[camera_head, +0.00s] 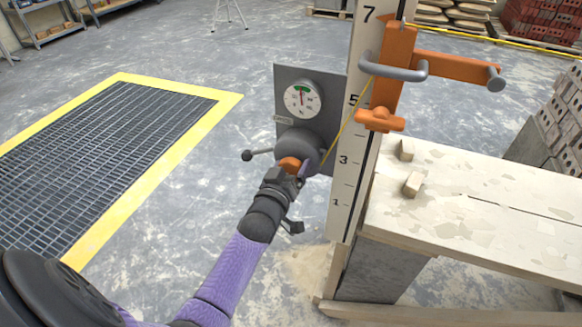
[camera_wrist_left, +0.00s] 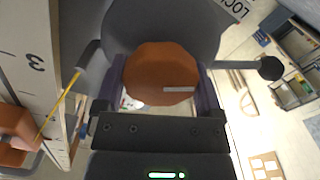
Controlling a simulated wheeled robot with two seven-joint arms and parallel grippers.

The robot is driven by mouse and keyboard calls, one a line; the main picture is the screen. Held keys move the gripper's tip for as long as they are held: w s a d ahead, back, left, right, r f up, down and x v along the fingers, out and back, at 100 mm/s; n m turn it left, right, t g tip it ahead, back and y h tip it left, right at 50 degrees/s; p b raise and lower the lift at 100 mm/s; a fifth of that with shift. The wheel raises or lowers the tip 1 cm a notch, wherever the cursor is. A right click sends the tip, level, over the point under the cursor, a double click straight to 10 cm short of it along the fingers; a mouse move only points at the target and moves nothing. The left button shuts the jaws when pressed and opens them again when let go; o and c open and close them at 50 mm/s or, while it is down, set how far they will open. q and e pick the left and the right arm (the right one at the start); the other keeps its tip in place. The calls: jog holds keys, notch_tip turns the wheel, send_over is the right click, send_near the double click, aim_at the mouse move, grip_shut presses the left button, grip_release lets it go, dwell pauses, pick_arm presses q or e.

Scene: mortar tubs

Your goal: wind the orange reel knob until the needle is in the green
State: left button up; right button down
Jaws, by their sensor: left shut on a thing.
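The orange reel knob (camera_wrist_left: 160,75) fills the middle of the left wrist view, with a pale mark on its face. It sits on the dark grey reel (camera_head: 300,143), which has a side lever with a dark ball end (camera_head: 247,155). My left gripper (camera_head: 295,170) is shut on the knob, one finger on each side in the wrist view (camera_wrist_left: 162,92). The round white gauge (camera_head: 302,98) is above the reel on a grey plate (camera_head: 330,120). Its dial has green near the top and the needle points roughly up; exact alignment is too small to tell. My right gripper is not in view.
A yellow cord runs from the reel up to an orange carriage (camera_head: 394,75) with grey handles on a numbered white post (camera_head: 345,190). A pale bench (camera_head: 470,220) with two small blocks stands at right. A yellow-edged floor grate (camera_head: 225,105) lies left.

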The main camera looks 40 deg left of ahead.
pick_arm(q)
jog(key=shift+c, duration=0.3)
jog(key=shift+r+m+p, duration=0.2)
jog(key=shift+m+p, duration=0.2)
jog(key=shift+m, duration=0.3)
jog(key=shift+m+p, duration=0.3)
jog(key=shift+m, duration=0.6)
jog(key=shift+d+f+m, duration=0.1)
jog(key=shift+f+m, duration=0.05)
jog(key=shift+m, duration=0.65)
